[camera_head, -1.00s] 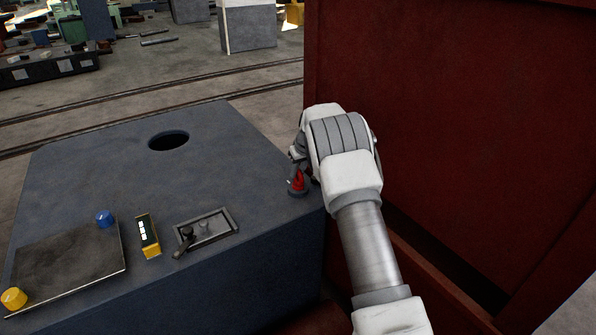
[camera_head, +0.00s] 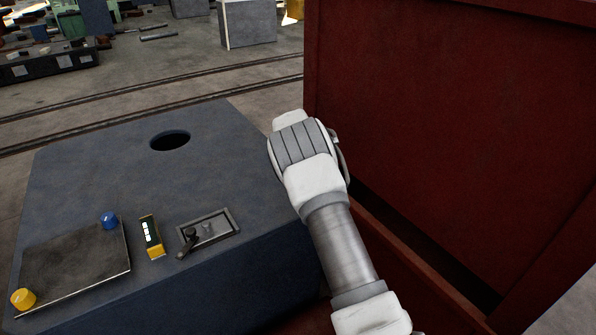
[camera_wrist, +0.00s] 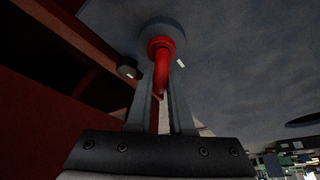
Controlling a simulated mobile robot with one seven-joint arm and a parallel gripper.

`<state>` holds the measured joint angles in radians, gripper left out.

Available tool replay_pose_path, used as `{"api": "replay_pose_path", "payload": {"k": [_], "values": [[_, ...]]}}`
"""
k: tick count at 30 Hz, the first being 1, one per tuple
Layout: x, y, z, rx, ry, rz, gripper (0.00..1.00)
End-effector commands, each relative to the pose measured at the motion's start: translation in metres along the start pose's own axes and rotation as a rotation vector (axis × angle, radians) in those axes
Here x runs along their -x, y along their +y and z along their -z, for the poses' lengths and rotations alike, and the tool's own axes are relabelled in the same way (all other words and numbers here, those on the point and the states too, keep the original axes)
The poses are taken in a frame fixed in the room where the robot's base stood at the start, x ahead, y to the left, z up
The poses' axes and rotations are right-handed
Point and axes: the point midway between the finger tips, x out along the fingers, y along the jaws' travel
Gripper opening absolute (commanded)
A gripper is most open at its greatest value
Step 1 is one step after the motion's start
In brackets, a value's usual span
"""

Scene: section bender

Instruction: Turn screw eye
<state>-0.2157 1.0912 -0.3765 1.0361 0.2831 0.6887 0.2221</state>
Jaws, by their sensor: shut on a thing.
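The red screw eye (camera_wrist: 161,72) shows in the wrist view, with a collar and a curved red rod coming out of a round grey base (camera_wrist: 162,29). My gripper (camera_wrist: 163,84) has its two grey fingers on either side of the red rod and is shut on it. The fingers cover part of the rod's sides. In the head view my arm hides the screw eye and the fingers, near the right edge of the blue-grey machine top (camera_head: 100,185).
A tall dark red panel (camera_head: 450,120) stands close to the right of my arm.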

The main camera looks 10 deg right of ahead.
Motion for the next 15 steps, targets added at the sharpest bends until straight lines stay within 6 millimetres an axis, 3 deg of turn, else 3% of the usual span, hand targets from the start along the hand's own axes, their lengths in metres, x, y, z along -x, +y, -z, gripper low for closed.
{"api": "replay_pose_path", "payload": {"k": [15], "values": [[-0.0012,0.0003,-0.0020,-0.039,-0.006,-0.017,0.00]]}}
